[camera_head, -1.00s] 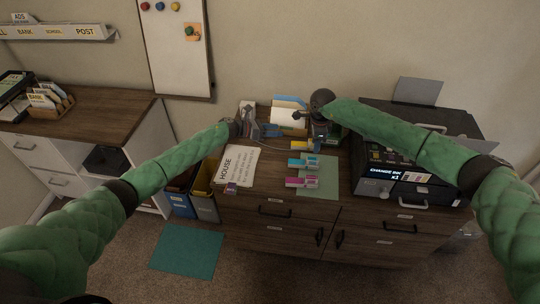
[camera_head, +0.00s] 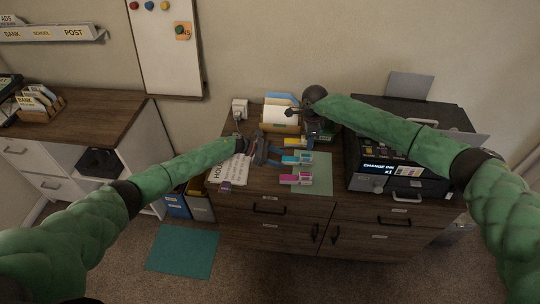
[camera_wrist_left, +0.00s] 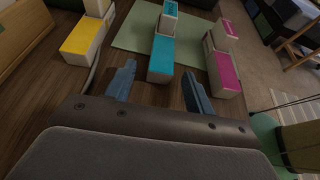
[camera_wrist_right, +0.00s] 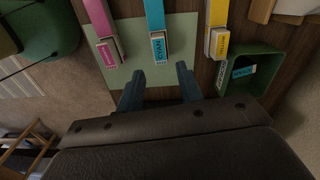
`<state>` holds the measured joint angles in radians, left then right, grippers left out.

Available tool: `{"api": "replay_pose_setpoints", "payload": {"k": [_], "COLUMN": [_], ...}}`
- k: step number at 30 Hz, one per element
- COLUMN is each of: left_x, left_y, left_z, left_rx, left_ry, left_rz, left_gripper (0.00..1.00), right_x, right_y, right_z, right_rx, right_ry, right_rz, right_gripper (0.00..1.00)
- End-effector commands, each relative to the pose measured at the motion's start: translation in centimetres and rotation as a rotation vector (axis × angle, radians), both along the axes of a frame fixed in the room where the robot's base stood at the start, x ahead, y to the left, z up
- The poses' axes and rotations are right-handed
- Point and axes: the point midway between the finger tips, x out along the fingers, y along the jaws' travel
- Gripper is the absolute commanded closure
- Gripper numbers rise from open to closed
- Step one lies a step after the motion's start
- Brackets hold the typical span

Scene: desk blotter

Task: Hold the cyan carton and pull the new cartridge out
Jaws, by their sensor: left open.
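The cyan carton (camera_head: 290,160) lies on the desk between a yellow carton (camera_head: 295,142) and a magenta carton (camera_head: 290,180). My left gripper (camera_head: 268,152) is open just left of it. In the left wrist view the cyan carton (camera_wrist_left: 160,60) lies ahead, between the lines of my left fingers (camera_wrist_left: 158,84). In the right wrist view a pale end piece with a CYAN label (camera_wrist_right: 158,48) shows at the end of the cyan strip; I take it for the new cartridge. My right gripper (camera_wrist_right: 158,86) is open and empty, a little short of it.
A pale green mat (camera_head: 322,180) lies under part of the carton row. A green bin (camera_wrist_right: 268,72) with a labelled piece inside stands beside my right gripper. The printer (camera_head: 400,185) reads CHANGE INK at the right. A paper marked HOUSE (camera_head: 232,172) lies at the left.

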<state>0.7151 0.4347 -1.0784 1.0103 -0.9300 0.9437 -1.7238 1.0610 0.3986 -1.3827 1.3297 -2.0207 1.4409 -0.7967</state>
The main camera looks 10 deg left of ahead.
Motion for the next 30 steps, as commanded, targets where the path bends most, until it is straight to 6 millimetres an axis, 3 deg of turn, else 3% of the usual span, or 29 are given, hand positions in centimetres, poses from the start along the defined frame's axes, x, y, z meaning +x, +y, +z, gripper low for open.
{"api": "replay_pose_setpoints", "payload": {"k": [4,14,16,22,23,25,30], "left_x": [0.05,0.08,0.08,0.08,0.08,0.08,0.08], "left_y": [-1.10,-1.39,-1.40,-1.40,-1.40,-1.40,-1.40], "left_z": [-0.37,-0.52,-0.53,-0.52,-0.52,-0.52,-0.52], "left_rx": [-0.001,0.000,0.000,0.000,0.000,0.000,0.000], "left_ry": [-0.001,0.000,0.000,0.000,0.000,0.000,0.000], "left_rz": [-0.001,0.000,0.000,0.000,0.000,0.000,0.000], "left_gripper": [0.46,0.46,0.54,0.94,0.94,0.94,0.94], "right_x": [0.00,0.00,0.00,0.00,0.00,-0.01,-0.11], "right_y": [0.00,0.00,0.00,0.01,0.01,0.03,0.19], "right_z": [0.01,0.01,0.01,0.01,0.01,0.02,0.62], "right_rx": [0.000,0.000,0.000,0.000,0.000,0.000,0.003], "right_ry": [0.000,0.000,0.000,0.000,0.000,0.000,0.000], "right_rz": [0.000,0.000,0.000,0.000,0.000,-0.002,-0.051], "right_gripper": [0.64,0.64,0.64,0.64,0.64,0.55,0.55]}}
